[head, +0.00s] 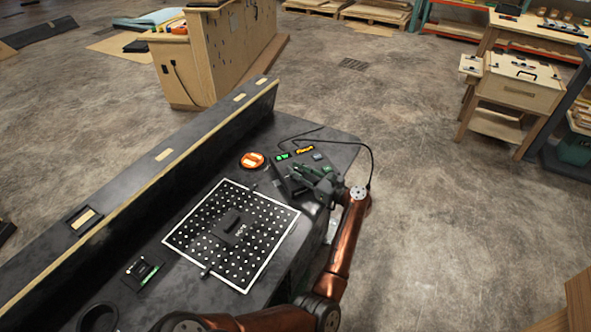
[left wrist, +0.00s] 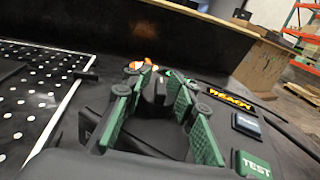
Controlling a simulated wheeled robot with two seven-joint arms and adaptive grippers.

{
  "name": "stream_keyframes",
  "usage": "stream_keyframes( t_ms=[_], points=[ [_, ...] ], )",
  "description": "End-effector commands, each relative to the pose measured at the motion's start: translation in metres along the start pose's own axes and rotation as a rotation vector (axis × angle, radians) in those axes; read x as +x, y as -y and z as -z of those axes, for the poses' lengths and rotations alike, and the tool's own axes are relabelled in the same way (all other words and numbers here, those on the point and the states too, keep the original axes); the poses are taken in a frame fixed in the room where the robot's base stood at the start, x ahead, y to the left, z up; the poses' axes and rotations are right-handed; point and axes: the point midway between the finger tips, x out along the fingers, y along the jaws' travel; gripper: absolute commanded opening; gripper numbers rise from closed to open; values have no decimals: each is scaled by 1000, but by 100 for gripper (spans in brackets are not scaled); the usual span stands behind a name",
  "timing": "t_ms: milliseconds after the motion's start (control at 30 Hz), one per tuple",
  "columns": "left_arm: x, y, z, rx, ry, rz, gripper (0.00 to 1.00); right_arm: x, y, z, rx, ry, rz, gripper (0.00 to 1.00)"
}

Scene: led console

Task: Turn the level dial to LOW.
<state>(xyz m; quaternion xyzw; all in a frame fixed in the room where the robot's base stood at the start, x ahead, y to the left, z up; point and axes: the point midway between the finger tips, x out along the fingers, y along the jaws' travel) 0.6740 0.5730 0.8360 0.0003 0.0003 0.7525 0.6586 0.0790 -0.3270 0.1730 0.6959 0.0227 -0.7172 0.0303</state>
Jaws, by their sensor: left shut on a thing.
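The level dial (left wrist: 155,91) is a dark knob on a black housing, seen between my fingers in the left wrist view. Its pointer and the LOW mark cannot be made out. My left gripper (head: 303,176) is at the console's right part in the head view, where its fingers cover most of the dial. In the left wrist view its green-padded fingers stand on both sides of the knob, shut on it. My right gripper is not in view.
An orange lit button (head: 252,160) sits left of the gripper. A white-dotted black panel (head: 197,249) lies left, with the console's raised back ledge (head: 165,180) behind.

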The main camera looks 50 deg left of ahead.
Motion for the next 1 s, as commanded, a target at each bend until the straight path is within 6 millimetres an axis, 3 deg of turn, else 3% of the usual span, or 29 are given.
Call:
stream_keyframes(
  t_ms=[67,100,400,733,1000],
  points=[
    [2,-3,2,4,0,-9,0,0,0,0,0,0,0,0],
    [2,-3,2,4,0,-9,25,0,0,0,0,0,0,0],
    [0,-1,1,2,0,-3,44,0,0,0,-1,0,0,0],
    [-6,0,1,1,-1,1,44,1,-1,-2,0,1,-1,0],
    [-52,0,1,2,-2,3,44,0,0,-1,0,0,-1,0]
  ],
)
